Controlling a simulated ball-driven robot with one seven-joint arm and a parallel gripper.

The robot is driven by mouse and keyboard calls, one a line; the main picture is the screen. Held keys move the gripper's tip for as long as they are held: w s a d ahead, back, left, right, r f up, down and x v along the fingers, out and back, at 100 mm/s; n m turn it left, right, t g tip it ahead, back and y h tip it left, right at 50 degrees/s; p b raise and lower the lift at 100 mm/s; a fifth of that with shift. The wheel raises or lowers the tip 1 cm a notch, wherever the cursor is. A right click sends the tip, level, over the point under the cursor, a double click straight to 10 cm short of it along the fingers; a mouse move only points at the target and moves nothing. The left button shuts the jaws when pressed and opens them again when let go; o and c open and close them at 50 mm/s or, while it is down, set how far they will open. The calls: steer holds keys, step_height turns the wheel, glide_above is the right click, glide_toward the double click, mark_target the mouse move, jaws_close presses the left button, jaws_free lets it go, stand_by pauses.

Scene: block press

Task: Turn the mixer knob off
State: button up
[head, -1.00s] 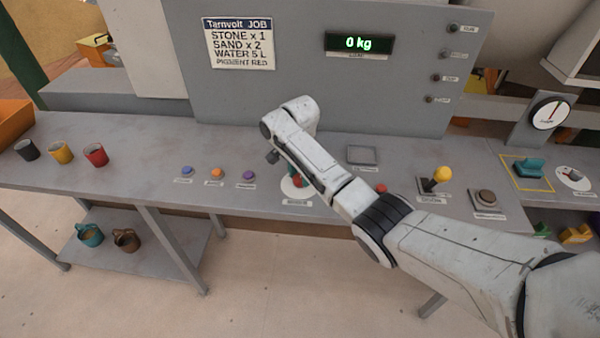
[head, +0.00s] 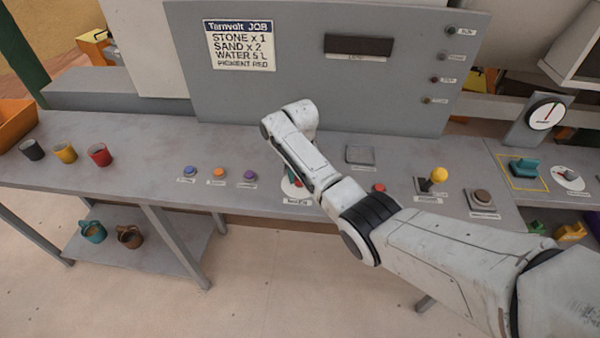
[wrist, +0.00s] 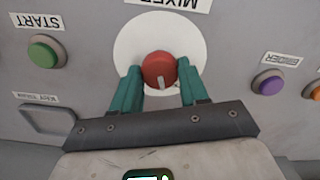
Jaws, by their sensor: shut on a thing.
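The mixer knob (wrist: 159,68) is red with a white pointer mark, on a round white plate (wrist: 128,45) under an upside-down MIXER label in the wrist view. The mark sits on the knob's side nearest my gripper's base. My gripper (wrist: 160,75) has its two teal fingers on either side of the knob and is shut on it. In the head view my arm hides most of the knob, and the edge of its white plate (head: 290,192) shows at the bench's front.
A green START button (wrist: 45,52) and a purple button (wrist: 270,84) flank the knob. A red button (head: 379,188) and a yellow-topped lever (head: 438,176) stand right of it on the bench. Mugs (head: 99,155) stand far left. The panel display (head: 358,46) is dark.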

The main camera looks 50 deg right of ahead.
steer(key=n, duration=0.5)
steer(key=shift+p, duration=0.3)
steer(key=shift+n, duration=0.4)
steer(key=o, duration=1.1)
steer(key=shift+c, duration=0.2)
step_height(320, 180, up, 11)
steer(key=b, duration=0.1)
steer(key=shift+f, duration=0.1)
